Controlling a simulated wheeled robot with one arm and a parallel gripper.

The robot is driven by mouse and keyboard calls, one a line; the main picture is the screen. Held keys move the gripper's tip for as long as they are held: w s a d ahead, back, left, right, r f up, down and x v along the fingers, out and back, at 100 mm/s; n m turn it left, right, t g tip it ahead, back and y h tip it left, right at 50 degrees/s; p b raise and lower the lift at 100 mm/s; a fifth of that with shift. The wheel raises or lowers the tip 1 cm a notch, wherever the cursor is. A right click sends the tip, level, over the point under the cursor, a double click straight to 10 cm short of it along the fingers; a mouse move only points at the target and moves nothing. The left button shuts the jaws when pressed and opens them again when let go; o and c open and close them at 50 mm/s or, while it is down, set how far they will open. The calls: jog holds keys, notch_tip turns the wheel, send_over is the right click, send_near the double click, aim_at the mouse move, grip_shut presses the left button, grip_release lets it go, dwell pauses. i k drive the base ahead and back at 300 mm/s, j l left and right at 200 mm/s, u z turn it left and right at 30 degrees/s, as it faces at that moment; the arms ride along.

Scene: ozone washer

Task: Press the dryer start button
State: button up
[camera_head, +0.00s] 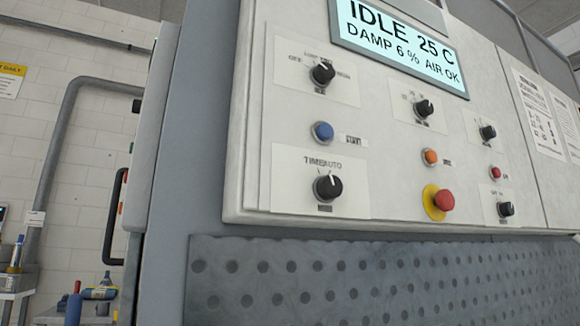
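The dryer's control panel (390,160) fills the middle and right of the head view. A blue push button (323,131) sits at its left, between two black knobs, with a small label beside it that seems to read START. The upper knob (323,73) and the lower knob (328,187), marked TIME and AUTO, are on white plates. The display (400,50) reads IDLE 25 C, DAMP 6 %, AIR OK. An orange button (430,157) and a red emergency-type button on a yellow ring (444,201) are farther right. My gripper does not show.
A perforated grey metal panel (380,285) lies below the controls. More black knobs and a small red button (496,172) are at right. A pipe (62,130) and a black handle (112,215) are at left. Nothing stands before the blue button.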

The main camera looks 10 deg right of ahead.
aim_at(325, 132)
jog(key=k+z, duration=0.2)
jog(key=k, duration=0.25)
jog(key=k+l+z, duration=0.2)
jog(key=k, duration=0.25)
jog(key=k+l+z, duration=0.1)
jog(key=k+z, duration=0.15)
jog(key=k, duration=0.2)
